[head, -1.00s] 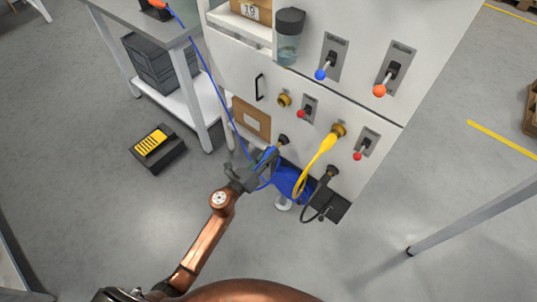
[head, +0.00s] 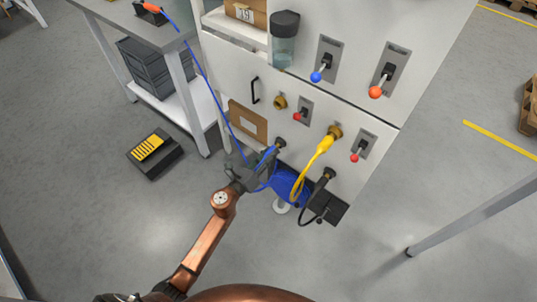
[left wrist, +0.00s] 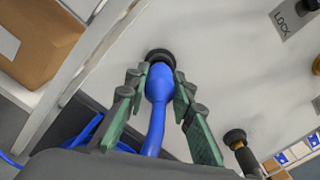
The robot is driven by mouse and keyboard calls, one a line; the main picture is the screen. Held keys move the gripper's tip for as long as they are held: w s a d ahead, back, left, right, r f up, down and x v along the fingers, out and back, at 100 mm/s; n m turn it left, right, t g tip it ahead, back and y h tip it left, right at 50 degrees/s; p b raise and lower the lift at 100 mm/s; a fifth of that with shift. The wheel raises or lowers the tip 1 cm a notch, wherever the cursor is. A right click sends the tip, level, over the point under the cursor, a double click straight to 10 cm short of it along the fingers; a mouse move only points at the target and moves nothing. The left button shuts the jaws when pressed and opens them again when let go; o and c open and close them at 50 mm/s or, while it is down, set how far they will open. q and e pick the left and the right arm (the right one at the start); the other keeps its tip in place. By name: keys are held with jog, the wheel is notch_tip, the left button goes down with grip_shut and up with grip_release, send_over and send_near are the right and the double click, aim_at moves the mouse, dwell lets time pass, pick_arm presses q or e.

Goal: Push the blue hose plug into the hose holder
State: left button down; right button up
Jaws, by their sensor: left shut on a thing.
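The blue hose plug (left wrist: 158,84) is between the two green-padded fingers of my left gripper (left wrist: 159,100), which is shut on it. Its front end meets the dark round hose holder (left wrist: 160,55) on the white panel; how deep it sits I cannot tell. In the head view, the left gripper (head: 264,164) is close to the panel, with the plug (head: 271,152) pointing at the holder (head: 281,143). The blue hose (left wrist: 152,136) trails back from the plug. The right gripper is out of view.
A yellow hose (head: 319,152) is attached to the panel to the right of the holder. A black hose (head: 323,184) hangs further right. A brown box (head: 247,121) is to the left.

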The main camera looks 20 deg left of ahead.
pick_arm(q)
jog(key=shift+w+d, duration=0.1)
jog(key=shift+w, duration=0.1)
jog(key=c, duration=1.6)
grip_release()
jog(key=v, duration=1.2)
